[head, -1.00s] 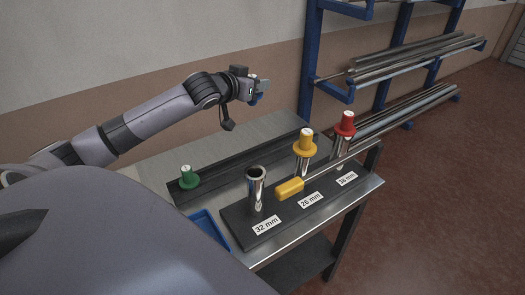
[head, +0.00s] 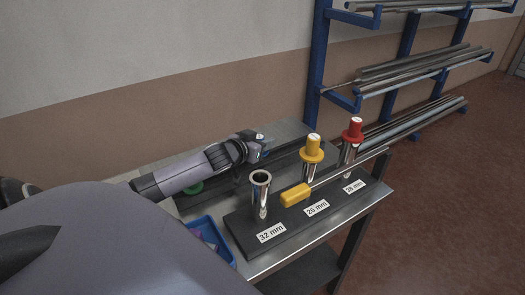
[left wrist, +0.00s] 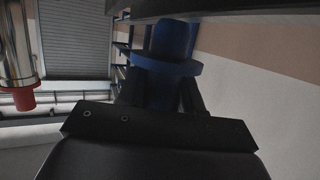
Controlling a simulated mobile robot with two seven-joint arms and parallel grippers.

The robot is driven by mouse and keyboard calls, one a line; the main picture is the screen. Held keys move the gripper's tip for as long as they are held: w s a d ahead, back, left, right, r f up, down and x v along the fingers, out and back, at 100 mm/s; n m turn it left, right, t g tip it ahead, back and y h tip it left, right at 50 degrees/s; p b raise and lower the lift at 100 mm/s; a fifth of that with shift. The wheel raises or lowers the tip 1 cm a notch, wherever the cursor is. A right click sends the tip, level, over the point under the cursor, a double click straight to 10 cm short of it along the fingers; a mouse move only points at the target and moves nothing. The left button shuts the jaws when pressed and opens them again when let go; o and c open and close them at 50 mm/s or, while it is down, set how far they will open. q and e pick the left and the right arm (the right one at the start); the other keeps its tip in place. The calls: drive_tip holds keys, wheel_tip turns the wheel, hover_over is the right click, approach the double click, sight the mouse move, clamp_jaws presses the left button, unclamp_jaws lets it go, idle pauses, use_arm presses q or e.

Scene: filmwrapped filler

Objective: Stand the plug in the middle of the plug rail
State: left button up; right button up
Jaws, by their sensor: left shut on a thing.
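My left gripper (head: 263,150) is over the dark plug rail (head: 290,159), around its middle, on the metal table. In the left wrist view it is shut on a blue plug (left wrist: 165,68) with a wide flange. The plug's far end meets a dark band at the top of that view, which looks like the rail; I cannot tell whether they touch. In the head view the plug is mostly hidden by the gripper. A green plug (head: 193,188) stands at the rail's left end, partly behind my arm. My right gripper is not seen.
A dark block in front holds an open 32 mm tube (head: 260,195), a yellow-capped tube (head: 312,150) and a red-capped tube (head: 352,131). A blue bin (head: 218,243) is at the front left. A blue rack stands behind.

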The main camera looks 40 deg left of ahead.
use_arm(q)
wheel_tip(320, 180, down, 3)
drive_tip(key=shift+f+b, duration=0.15)
drive_tip(key=shift+b, duration=0.15)
